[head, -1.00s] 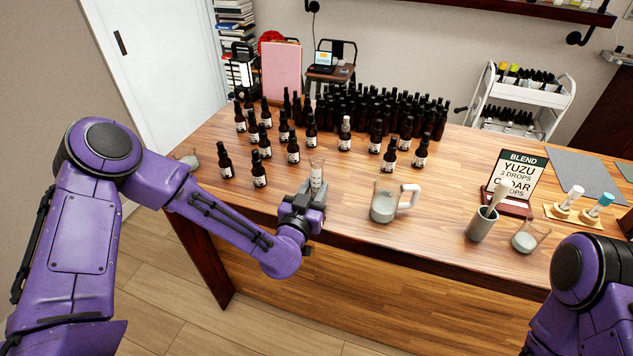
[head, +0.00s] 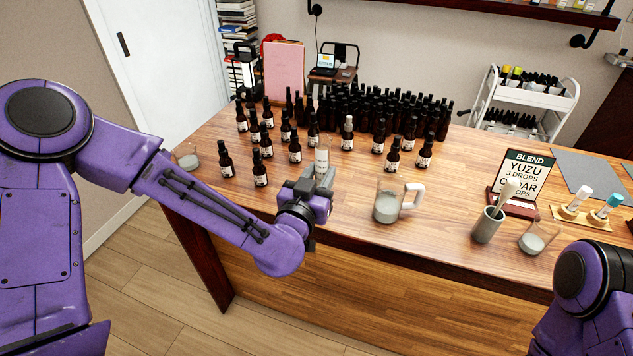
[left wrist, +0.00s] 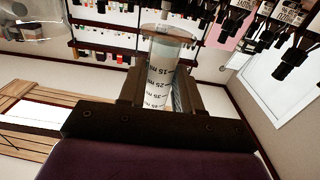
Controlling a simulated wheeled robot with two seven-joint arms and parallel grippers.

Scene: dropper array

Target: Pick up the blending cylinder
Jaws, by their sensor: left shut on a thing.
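The blending cylinder (head: 322,157) is a clear glass tube with a printed scale. In the head view it stands upright in my left gripper (head: 321,179), near the front edge of the table. In the left wrist view the cylinder (left wrist: 163,72) sits between the two fingers of the left gripper (left wrist: 162,90), with its scale marks and rim showing. The left gripper is shut on it. The cylinder's lower end is hidden by the gripper in the head view, so I cannot tell its height above the table. My right gripper is out of view; only part of my right arm shows.
A glass jug with a handle (head: 388,203) stands just right of the left gripper. Several dark dropper bottles (head: 260,172) stand behind and left. A grey cup (head: 487,224), a small beaker (head: 536,237) and the blend sign (head: 521,176) are at right.

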